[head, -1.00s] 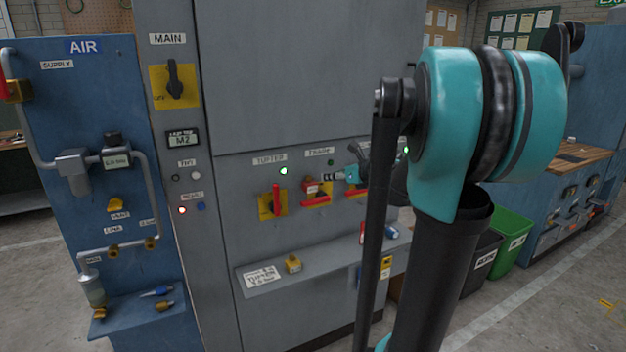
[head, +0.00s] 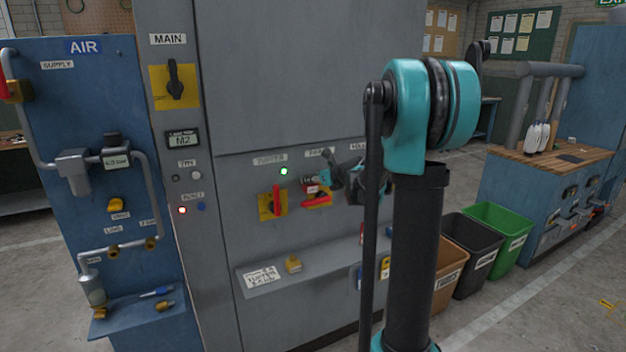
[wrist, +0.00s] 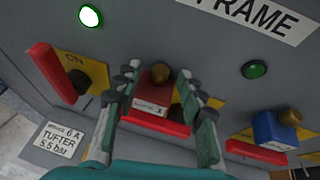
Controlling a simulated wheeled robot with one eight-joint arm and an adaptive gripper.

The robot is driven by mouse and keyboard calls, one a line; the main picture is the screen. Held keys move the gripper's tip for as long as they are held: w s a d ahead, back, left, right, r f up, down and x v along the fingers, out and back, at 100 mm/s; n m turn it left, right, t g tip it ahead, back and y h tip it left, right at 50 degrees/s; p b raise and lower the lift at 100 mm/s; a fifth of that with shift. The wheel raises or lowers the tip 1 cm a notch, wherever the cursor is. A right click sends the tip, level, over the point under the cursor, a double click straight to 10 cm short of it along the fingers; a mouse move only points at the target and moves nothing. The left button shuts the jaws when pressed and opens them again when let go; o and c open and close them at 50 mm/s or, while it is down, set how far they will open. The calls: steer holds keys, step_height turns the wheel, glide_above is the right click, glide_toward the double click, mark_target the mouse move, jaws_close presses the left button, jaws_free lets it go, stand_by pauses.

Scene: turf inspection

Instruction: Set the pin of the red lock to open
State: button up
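The red lock (wrist: 152,98) hangs at the middle yellow switch plate of the grey cabinet, just above a red handle (wrist: 155,124). It has a white label and a brass pin (wrist: 160,74) at its top; the pin's setting is too small to read. In the head view the red lock (head: 311,188) is partly hidden by my gripper (head: 324,170). In the wrist view my gripper (wrist: 157,80) is open, with one finger on each side of the lock. I cannot tell whether either finger touches it.
A blue lock (wrist: 275,130) with a brass pin is close at the right. A raised red switch handle (wrist: 58,72) is at the left. Bins (head: 497,232) stand at the right.

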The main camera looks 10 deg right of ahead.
jaws_close()
stand_by(0.4)
steer(key=shift+r, duration=0.9)
jaws_free()
steer(key=v, duration=1.2)
